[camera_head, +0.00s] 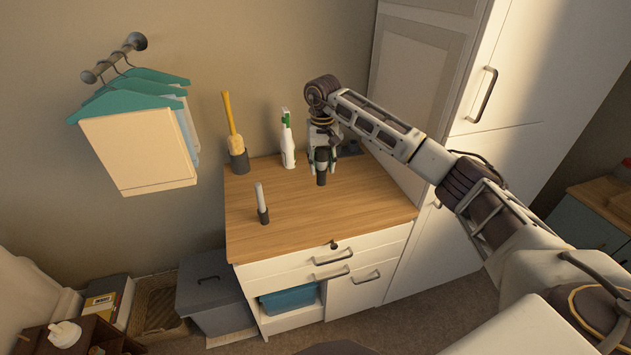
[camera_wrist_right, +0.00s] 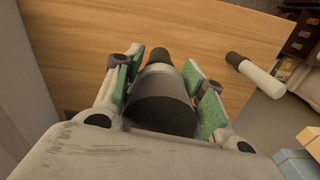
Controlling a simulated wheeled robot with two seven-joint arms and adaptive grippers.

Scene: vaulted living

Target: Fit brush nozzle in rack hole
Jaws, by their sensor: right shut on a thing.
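My right gripper (camera_head: 321,150) is over the back part of the wooden counter, pointing down. It is shut on a dark, roughly cylindrical nozzle (camera_head: 321,168) with a grey band. In the right wrist view, the gripper's green pads (camera_wrist_right: 165,95) lie on either side of this nozzle (camera_wrist_right: 160,105), its wide dark end nearest the camera. I cannot tell whether its lower end touches the counter. A dark object (camera_head: 348,147) behind the gripper is mostly hidden; I cannot tell whether it is the rack. No rack hole is clearly visible. My left gripper is not in view.
The counter (camera_head: 290,220) has free room in front. On it stand a white tube with a dark base (camera_head: 262,205), a yellow-handled brush in a dark holder (camera_head: 236,150) and a white-green bottle (camera_head: 288,145). A tall white cabinet (camera_head: 430,75) bounds the right side.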

